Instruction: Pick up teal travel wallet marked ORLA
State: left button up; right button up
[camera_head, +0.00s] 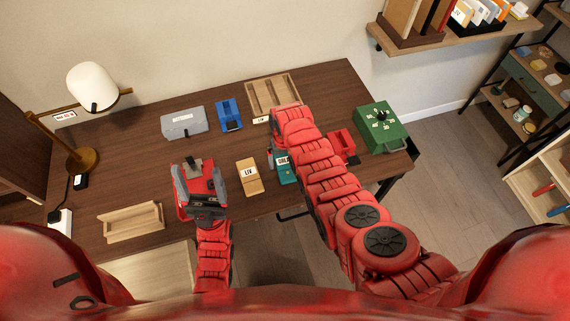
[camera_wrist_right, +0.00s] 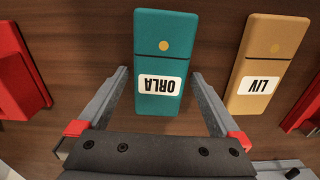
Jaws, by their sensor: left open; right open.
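The teal travel wallet marked ORLA (camera_wrist_right: 164,85) lies flat on the desk, its white label upside down in the right wrist view. In the head view the teal wallet (camera_head: 286,175) is partly hidden by my right arm. My right gripper (camera_wrist_right: 160,85) is open, with one finger on each side of the wallet's label end; I cannot tell how high it is above the desk. My left gripper (camera_head: 194,165) is open and empty over the desk, left of the wallets.
A tan wallet marked LIV (camera_head: 249,177) lies close beside the teal one. A grey case (camera_head: 183,122), a blue stand (camera_head: 229,115), a wooden tray (camera_head: 258,84), a red holder (camera_head: 342,143) and a green box (camera_head: 392,127) stand around. A lamp (camera_head: 73,151) is at left.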

jog(key=c, duration=1.3)
jog(key=shift+r, duration=0.2)
